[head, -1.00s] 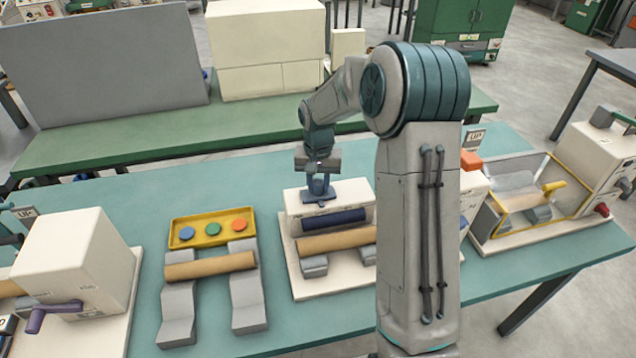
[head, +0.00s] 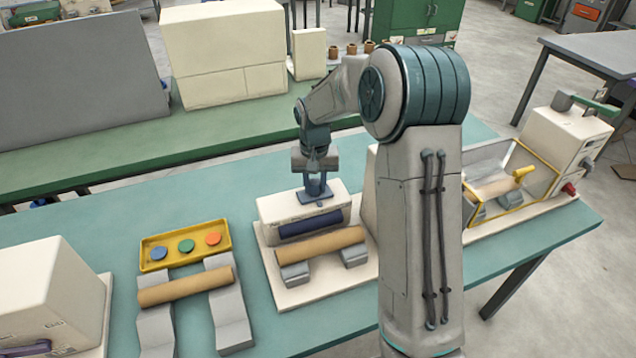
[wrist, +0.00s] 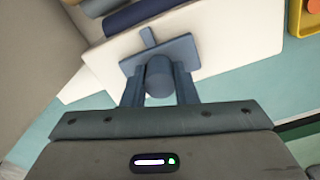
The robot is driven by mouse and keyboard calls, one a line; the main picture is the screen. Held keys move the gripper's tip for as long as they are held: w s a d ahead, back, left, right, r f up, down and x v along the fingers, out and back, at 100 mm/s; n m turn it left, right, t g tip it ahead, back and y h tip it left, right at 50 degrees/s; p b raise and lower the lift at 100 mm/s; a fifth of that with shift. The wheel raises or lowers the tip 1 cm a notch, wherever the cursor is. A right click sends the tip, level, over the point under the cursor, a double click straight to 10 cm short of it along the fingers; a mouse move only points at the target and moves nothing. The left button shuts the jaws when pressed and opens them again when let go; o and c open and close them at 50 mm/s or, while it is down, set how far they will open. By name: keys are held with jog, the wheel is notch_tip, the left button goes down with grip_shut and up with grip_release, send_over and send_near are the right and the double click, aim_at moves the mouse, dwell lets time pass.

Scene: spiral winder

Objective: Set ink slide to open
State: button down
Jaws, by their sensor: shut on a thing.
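The ink slide (wrist: 183,52) is a flat blue-grey plate with a round knob (wrist: 159,78), on top of the cream ink unit (head: 273,207). In the head view the slide (head: 311,198) shows under my gripper. My gripper (head: 317,186) points down with its fingers on either side of the knob. In the wrist view my gripper (wrist: 160,88) is shut on the knob. A small tab (wrist: 148,36) sticks out from the plate towards the dark blue roller (head: 310,223). Any lettering by the slide is too small to read.
A tan roll (head: 320,244) lies on grey supports before the ink unit. A yellow tray (head: 150,262) with coloured discs and another tan roll (head: 186,286) are to the left. A yellow-framed guard (head: 505,190) stands right.

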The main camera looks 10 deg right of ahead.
aim_at(317, 181)
jog(key=shift+d, duration=0.15)
jog(key=c, duration=1.1)
grip_release()
jog(key=shift+d, duration=0.15)
jog(key=shift+c, duration=0.2)
jog(key=shift+r, duration=0.1)
notch_tip(317, 181, up, 14)
jog(key=b, duration=0.1)
jog(key=s+d+f+n+t, duration=0.1)
jog(key=s, duration=1.3)
jog(key=s+d+f+t, duration=0.1)
jog(key=s+t, duration=0.1)
jog(key=s, duration=1.2)
jog(key=shift+s+d+f+n, duration=0.15)
jog(key=shift+s+f+n, duration=0.1)
jog(key=shift+f+n, duration=0.15)
